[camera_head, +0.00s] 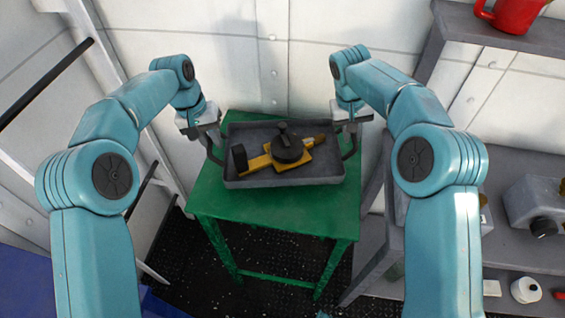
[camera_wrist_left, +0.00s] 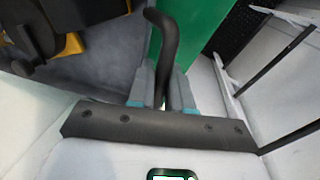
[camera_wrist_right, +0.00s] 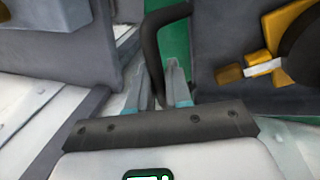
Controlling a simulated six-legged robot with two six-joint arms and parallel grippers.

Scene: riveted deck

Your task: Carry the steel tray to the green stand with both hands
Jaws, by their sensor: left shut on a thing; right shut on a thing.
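The steel tray (camera_head: 285,181) is dark grey and looks level over the top of the green stand (camera_head: 270,211). I cannot tell whether it touches the stand. It carries a yellow and black device (camera_head: 288,150) and a dark cylinder (camera_head: 239,158). My left gripper (camera_head: 208,131) is shut on the tray's left handle, a dark bar (camera_wrist_left: 165,40) that stands between the fingers in the left wrist view. My right gripper (camera_head: 350,127) is shut on the right handle, and this dark bar (camera_wrist_right: 152,45) shows between the fingers in the right wrist view.
A grey shelf unit (camera_head: 500,48) stands at the right, with a red mug (camera_head: 512,14) on top and a grey box-like thing (camera_head: 537,205) lower down. A pale wall (camera_head: 240,60) is close behind the stand. Dark rails (camera_head: 50,82) run along the left wall.

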